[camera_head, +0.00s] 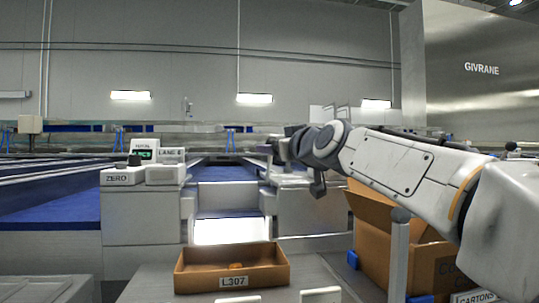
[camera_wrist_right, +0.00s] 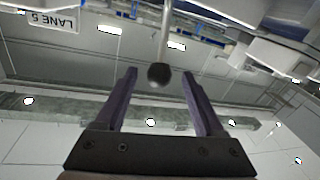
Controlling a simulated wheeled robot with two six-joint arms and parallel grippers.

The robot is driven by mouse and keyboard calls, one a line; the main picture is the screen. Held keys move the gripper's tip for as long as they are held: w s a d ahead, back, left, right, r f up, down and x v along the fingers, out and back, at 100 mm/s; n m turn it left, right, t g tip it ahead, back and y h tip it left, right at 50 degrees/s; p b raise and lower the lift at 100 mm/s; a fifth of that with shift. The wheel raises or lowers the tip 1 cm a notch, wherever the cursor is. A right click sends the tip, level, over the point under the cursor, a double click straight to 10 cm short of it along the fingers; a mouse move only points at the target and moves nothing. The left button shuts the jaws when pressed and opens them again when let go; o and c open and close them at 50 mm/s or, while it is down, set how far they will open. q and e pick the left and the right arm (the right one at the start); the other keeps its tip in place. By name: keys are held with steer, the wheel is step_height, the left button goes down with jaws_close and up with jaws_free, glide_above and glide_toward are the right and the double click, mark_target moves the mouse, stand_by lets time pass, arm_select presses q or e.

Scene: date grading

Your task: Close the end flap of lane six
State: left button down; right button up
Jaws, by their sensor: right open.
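My right gripper (camera_head: 270,148) reaches in from the right over the housing beside the central lane (camera_head: 226,173). In the right wrist view my right gripper (camera_wrist_right: 159,74) is open. A dark round knob (camera_wrist_right: 158,73) on a thin pale rod shows between its fingertips, with gaps on both sides; I cannot tell its depth. A sign (camera_wrist_right: 55,20) there, upside down, reads LANE 5. In the head view the central lane's end has a grey panel (camera_head: 227,195) above a bright opening (camera_head: 231,231). I cannot tell which part is lane six's flap. My left gripper is out of view.
A brown tray (camera_head: 193,281) labelled L307 stands in front of the lane with something brown inside. An open cardboard box (camera_head: 375,211) stands to the right below my arm. A scale display (camera_head: 143,152) and a ZERO unit (camera_head: 122,176) are at left.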

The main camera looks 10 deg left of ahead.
steer(key=shift+b+v, duration=0.45)
steer(key=shift+v, duration=1.85)
